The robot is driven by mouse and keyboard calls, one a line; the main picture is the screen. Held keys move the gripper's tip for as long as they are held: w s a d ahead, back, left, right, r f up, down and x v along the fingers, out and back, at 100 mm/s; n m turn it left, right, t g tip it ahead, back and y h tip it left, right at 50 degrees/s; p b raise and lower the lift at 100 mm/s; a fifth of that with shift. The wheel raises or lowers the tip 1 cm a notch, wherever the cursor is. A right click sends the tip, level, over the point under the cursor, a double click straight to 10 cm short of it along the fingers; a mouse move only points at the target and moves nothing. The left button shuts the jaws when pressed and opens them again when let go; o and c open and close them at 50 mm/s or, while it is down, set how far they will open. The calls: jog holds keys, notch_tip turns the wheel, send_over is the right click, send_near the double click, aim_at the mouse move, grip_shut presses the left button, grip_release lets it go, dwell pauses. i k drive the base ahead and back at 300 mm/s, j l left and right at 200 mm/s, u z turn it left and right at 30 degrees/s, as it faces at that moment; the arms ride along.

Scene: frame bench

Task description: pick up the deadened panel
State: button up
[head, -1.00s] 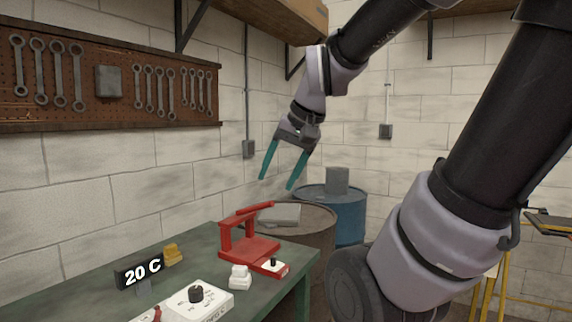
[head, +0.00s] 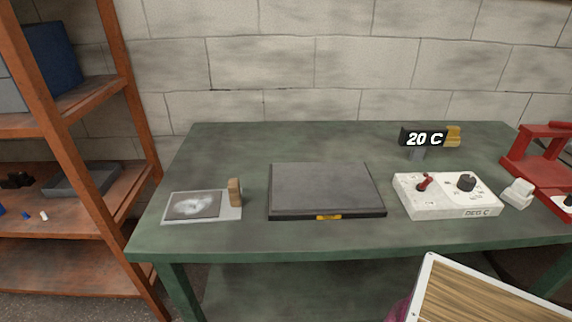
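A thin light-grey panel (head: 230,213) lies flat on the left end of the green bench in the head view. A darker grey square pad (head: 193,205) with a whitish patch covers most of it. I take this to be the deadened panel. A small brown block (head: 235,192) stands upright at its right end; I cannot tell whether it is fixed to the panel. My gripper is not in view now.
The green bench (head: 300,235) also holds a dark flat plate (head: 325,188), a white control box (head: 448,195), a 20 C display (head: 424,138) and a red stand (head: 535,160). An orange shelf (head: 100,205) stands left. A wood-grained board (head: 480,298) is at the bottom right.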

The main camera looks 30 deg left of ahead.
aim_at(219, 205)
jog(key=u, duration=2.3)
jog(key=l+u, duration=0.15)
jog(key=l, duration=0.25)
jog(key=k+l+u, duration=0.1)
jog(key=l, duration=0.25)
jog(key=k+l+u, duration=0.15)
jog(key=l, duration=0.25)
